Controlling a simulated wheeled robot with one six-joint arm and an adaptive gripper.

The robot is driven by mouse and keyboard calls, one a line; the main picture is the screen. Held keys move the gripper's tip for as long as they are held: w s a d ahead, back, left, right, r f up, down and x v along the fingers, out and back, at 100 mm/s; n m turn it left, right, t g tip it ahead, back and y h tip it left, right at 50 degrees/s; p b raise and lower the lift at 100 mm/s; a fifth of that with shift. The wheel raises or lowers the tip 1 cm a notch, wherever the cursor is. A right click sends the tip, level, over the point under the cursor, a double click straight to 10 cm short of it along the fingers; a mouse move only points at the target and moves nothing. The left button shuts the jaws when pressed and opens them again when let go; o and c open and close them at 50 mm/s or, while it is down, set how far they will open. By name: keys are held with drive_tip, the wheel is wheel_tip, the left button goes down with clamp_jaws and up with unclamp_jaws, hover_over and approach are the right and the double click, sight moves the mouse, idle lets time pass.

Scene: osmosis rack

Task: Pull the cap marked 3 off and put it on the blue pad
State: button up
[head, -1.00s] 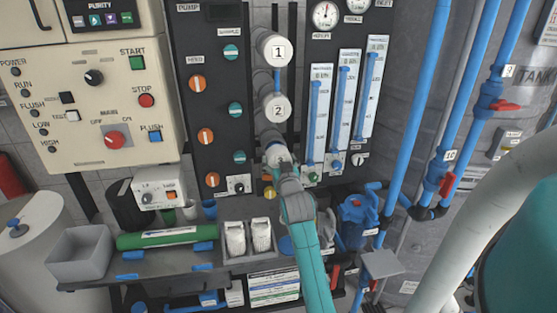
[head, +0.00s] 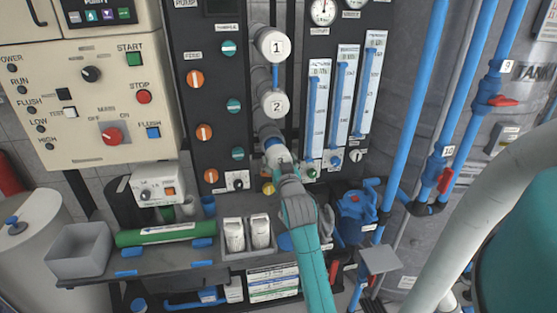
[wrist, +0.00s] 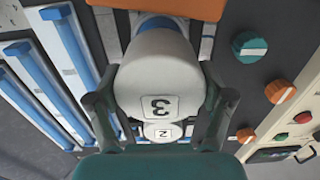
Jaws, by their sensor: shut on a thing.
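The white cap marked 3 (wrist: 160,80) sits between the two fingers of my gripper (wrist: 160,108) in the wrist view, its number upside down. My gripper is shut on its sides. In the head view my gripper (head: 280,166) is at the lowest housing, below the caps marked 1 (head: 275,45) and 2 (head: 275,104), and mostly hides cap 3. A blue band (head: 273,144) shows between the housing and my gripper; blue (wrist: 158,24) also shows behind the cap. I cannot tell whether the cap is fully free. A blue patch (head: 285,242), possibly the pad, is partly hidden by my arm.
A shelf holds a grey bin (head: 80,250), a green cylinder (head: 165,234) and a tray with two white bottles (head: 234,234). Flow tubes (head: 316,115) stand right of the housings. Blue pipes (head: 415,115) rise farther right. A blue pump-like unit (head: 356,208) is beside my arm.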

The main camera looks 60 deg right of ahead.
drive_tip(key=shift+v, duration=2.95)
